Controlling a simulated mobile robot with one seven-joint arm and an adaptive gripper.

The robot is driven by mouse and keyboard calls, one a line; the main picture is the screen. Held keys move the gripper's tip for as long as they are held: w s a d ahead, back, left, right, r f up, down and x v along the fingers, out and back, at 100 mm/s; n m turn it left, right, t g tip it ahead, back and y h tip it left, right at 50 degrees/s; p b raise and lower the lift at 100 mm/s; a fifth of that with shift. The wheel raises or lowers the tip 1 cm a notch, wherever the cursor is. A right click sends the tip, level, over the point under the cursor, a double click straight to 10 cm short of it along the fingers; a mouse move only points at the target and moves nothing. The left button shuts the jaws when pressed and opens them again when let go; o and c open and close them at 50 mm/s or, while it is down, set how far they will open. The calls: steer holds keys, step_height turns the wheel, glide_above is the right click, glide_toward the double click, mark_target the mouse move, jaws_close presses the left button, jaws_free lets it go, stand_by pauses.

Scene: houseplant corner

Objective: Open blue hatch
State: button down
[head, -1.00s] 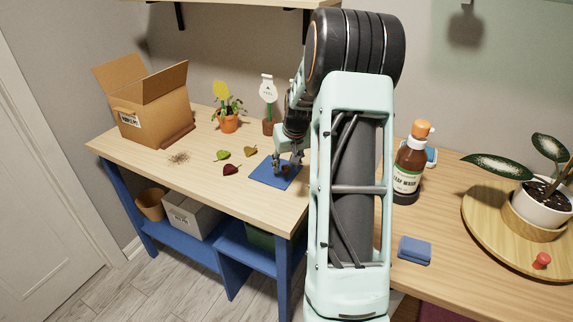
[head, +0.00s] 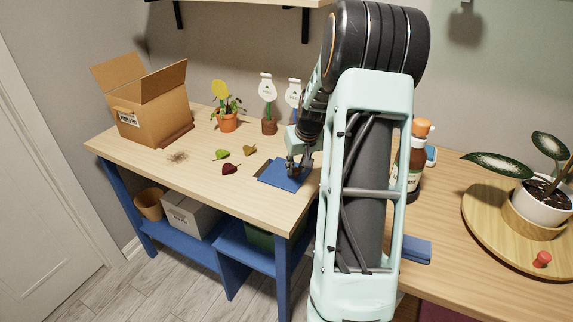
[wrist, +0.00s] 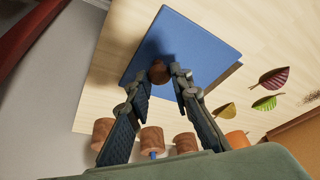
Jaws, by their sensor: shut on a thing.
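The blue hatch (head: 283,178) is a flat blue panel in the tabletop, left of my arm in the head view. A narrow brownish strip shows along its left edge. In the wrist view the hatch (wrist: 195,48) fills the upper middle, with the strip along its lower right edge. A round brown knob (wrist: 158,71) stands on the hatch. My gripper (head: 297,173) is low over the hatch, its fingertips (wrist: 164,78) on either side of the knob and shut on it. In the head view the gripper hides the knob.
Three leaves, including a dark red one (head: 230,169), lie left of the hatch. A cardboard box (head: 150,115), a potted plant (head: 228,122) and white-topped markers (head: 267,92) stand behind. A bottle (head: 416,165) and blue block (head: 416,250) are partly behind my arm.

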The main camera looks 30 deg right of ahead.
steer(key=s+d, duration=0.4)
steer(key=s, duration=0.3)
steer(key=shift+s+d+b, duration=0.15)
steer(key=shift+s+b, duration=0.1)
steer(key=shift+b, duration=0.15)
steer(key=c, duration=1.7)
jaws_free()
steer(key=shift+c, duration=0.2)
steer(key=v, duration=1.2)
steer(key=shift+w, duration=0.1)
